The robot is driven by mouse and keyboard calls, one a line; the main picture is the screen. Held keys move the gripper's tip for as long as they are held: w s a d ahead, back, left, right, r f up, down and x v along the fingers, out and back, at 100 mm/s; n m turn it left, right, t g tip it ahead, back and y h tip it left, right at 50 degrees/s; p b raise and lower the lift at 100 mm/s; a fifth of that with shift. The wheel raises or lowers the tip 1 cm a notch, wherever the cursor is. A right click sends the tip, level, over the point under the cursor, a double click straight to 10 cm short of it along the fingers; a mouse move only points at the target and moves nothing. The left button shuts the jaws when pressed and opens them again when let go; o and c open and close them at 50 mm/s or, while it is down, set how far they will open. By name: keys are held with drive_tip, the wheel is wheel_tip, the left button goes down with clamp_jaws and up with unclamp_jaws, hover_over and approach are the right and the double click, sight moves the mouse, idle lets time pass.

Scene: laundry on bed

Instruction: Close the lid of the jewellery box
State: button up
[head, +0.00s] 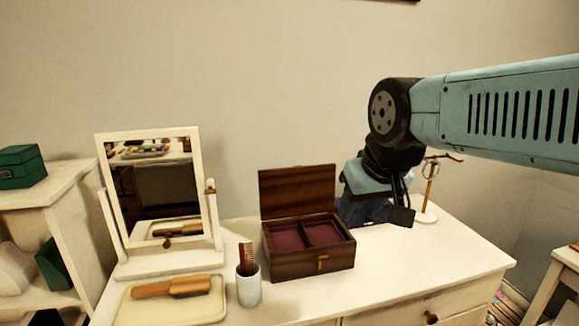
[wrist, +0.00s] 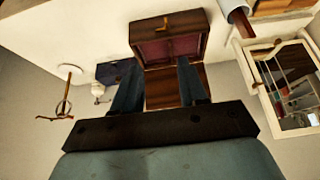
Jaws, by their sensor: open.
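The dark wooden jewellery box (head: 305,262) stands on the white dresser, with a red-lined, divided inside and a brass clasp on its front. Its lid (head: 298,191) is open, standing up at the back edge. In the wrist view the box (wrist: 158,33) shows at the top, with the lid (wrist: 160,92) partly hidden by my gripper. My gripper (wrist: 158,62) is open and empty, its two fingers pointing towards the box across the lid area. In the head view it is to the right of the lid, fingertips unclear; I cannot tell whether it touches the lid.
A tilting mirror (head: 158,190) and a tray (head: 180,308) with a brush stand left of the box. A white cup (head: 249,287) with a comb is close to its left side. A jewellery stand (head: 428,195) and a dark blue box (wrist: 115,70) are on the other side.

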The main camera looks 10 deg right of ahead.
drive_tip(key=shift+o, duration=0.6)
drive_tip(key=w+a+r+g, duration=0.1)
drive_tip(key=w+r, duration=0.3)
drive_tip(key=w, duration=0.5)
drive_tip(key=w+a+r+g, duration=0.1)
drive_tip(key=w+r+g, duration=0.1)
drive_tip(key=w+r, duration=0.45)
drive_tip(key=g, duration=0.3)
hover_over(297, 190)
drive_tip(key=w, duration=0.4)
drive_tip(key=f, duration=1.7)
drive_tip(key=shift+s+d, duration=0.1)
drive_tip(key=shift+d, duration=0.2)
drive_tip(key=shift+c, duration=0.2)
clamp_jaws()
